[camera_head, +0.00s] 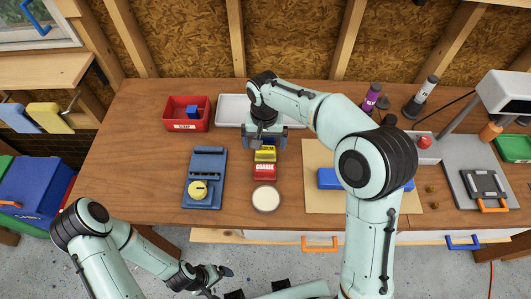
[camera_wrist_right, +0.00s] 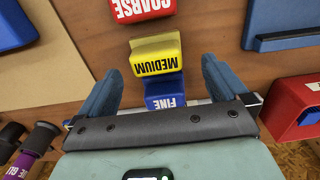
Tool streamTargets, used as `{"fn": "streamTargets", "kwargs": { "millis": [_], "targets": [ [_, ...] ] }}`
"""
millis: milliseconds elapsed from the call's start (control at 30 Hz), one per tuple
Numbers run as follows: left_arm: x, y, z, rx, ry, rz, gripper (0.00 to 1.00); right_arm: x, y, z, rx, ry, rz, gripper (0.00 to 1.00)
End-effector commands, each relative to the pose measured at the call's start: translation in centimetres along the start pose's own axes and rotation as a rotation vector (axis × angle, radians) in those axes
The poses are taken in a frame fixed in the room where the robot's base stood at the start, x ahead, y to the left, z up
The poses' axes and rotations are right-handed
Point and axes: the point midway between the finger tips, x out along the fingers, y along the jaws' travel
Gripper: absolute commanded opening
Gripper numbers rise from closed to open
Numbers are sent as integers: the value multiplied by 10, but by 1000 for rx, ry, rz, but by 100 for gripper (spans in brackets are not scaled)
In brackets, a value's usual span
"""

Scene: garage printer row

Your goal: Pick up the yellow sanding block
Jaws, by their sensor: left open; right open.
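The yellow sanding block (camera_head: 265,155), marked MEDIUM, lies on the wooden bench between a red block (camera_head: 264,172) marked COARSE and a blue block marked FINE. In the right wrist view the yellow block (camera_wrist_right: 156,56) lies between the tips of my right gripper (camera_wrist_right: 160,66). The fingers are open, with a gap on both sides of it. The blue block (camera_wrist_right: 165,92) is deeper between the fingers, nearer the palm. In the head view my right gripper (camera_head: 264,140) hangs at the far end of the block row. My left gripper (camera_head: 220,277) is open and empty in front of the bench, low over the floor.
A red bin (camera_head: 187,115) and a white tray (camera_head: 233,107) stand behind. A round white lid (camera_head: 266,198) is in front. A tan board (camera_head: 312,200) lies to the right.

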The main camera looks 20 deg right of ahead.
Motion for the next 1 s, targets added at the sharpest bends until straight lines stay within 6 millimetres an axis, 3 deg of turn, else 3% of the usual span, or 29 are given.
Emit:
{"fn": "streamTargets", "kwargs": {
  "millis": [200,500,567,700,1000],
  "targets": [
    [4,-2,2,-1,-3,-1,94,33,4,2,0,-3,3,100],
    [4,-2,2,-1,-2,-1,94,37,4,2,0,-1,1,100],
    [4,-2,2,-1,-2,-1,94,37,3,2,0,-1,1,84],
    [4,-2,2,-1,-3,-1,94,37,3,2,0,-1,1,38],
    [3,-2,2,-1,-2,-1,94,35,3,2,0,0,0,38]
  ]
}}
